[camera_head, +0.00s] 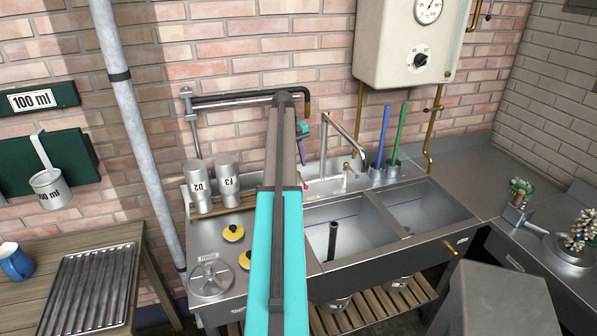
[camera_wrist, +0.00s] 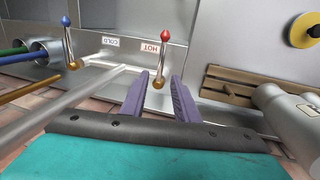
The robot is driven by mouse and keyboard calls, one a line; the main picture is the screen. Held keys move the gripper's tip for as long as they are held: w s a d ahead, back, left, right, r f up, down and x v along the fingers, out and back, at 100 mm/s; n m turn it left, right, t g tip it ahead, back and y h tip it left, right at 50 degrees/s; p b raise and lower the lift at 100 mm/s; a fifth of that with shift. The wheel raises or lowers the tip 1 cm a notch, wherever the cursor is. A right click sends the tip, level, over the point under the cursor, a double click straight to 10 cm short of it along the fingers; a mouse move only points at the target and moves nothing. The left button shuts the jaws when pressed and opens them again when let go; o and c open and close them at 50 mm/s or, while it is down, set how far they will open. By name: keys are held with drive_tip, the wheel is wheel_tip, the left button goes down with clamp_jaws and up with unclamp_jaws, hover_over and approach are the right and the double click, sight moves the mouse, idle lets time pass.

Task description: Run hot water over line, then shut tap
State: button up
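The tap's grey spout (camera_head: 341,136) rises over the sink against the back wall. It also crosses the wrist view (camera_wrist: 60,112). The red-topped hot lever (camera_wrist: 165,58) stands beside the HOT label. The blue-topped cold lever (camera_wrist: 68,42) is to its left by the COLD label. My gripper (camera_wrist: 162,80) is open and empty, its purple fingers pointing toward the hot lever's lower end. Contact cannot be told. My gripper (camera_head: 301,130) also shows in the head view behind my arm. A dark tube (camera_head: 332,240) stands in the sink; I cannot tell whether it is the line. No running water is visible.
The double sink's right basin (camera_head: 428,208) is empty. Two steel canisters (camera_head: 198,186) stand left on a wooden rack. Blue (camera_head: 383,135) and green (camera_head: 401,132) handles stand in steel cups at right. A white heater (camera_head: 405,50) hangs above. A dark pipe (camera_head: 235,100) runs along the wall.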

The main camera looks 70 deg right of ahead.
sight(300, 178)
drive_tip(key=shift+s+d+f+p, duration=0.15)
drive_tip(key=shift+f+p, duration=0.1)
drive_tip(key=shift+f, duration=0.7)
drive_tip(key=shift+s+d+f+p, duration=0.15)
drive_tip(key=shift+f+p, duration=0.15)
drive_tip(key=shift+f, duration=0.65)
drive_tip(key=shift+s+d+f+p, duration=0.15)
drive_tip(key=shift+f+p, duration=0.1)
drive_tip(key=shift+f, duration=0.7)
drive_tip(key=shift+a, duration=0.1)
clamp_jaws()
drive_tip(key=shift+a, duration=0.15)
drive_tip(key=shift+s, duration=0.1)
